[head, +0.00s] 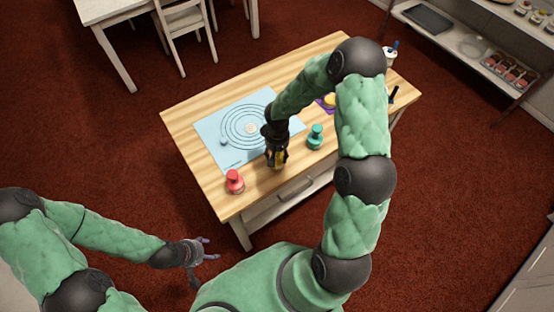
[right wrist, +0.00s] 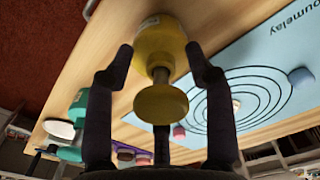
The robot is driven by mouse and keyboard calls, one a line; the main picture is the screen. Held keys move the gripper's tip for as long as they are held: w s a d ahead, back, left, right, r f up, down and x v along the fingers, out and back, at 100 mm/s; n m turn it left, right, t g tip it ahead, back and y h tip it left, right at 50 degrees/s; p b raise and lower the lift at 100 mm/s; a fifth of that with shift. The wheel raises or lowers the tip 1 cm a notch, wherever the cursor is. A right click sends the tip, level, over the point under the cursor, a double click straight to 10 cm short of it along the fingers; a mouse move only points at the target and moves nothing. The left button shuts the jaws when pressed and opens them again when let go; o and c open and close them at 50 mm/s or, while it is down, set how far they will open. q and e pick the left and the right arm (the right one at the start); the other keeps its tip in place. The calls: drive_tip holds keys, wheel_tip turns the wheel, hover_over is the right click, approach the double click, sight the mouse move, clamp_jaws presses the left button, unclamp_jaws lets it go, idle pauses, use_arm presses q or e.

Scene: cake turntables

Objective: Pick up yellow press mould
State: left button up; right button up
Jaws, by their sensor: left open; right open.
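The yellow press mould (right wrist: 160,45) shows in the right wrist view, with a wide body on the wooden table and a knob (right wrist: 160,103) towards the camera. In the head view only a bit of yellow (head: 279,158) shows beneath my right gripper (head: 277,162). My right gripper (right wrist: 160,75) is open, with its fingers on both sides of the mould; I cannot tell whether they touch it. A red press mould (head: 235,181) stands to the left and a green one (head: 315,136) to the right in the head view. My left gripper (head: 207,250) is open and empty, away from the table.
A blue mat (head: 222,152) with printed circles lies on the wooden table (head: 200,110). A small pale block (head: 224,141) sits on it. A purple item with something yellow (head: 328,100) and a white cup (head: 389,58) stand towards the table's right end. A chair (head: 185,35) stands behind.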

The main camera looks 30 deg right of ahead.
clamp_jaws()
drive_tip(key=shift+r, duration=0.1)
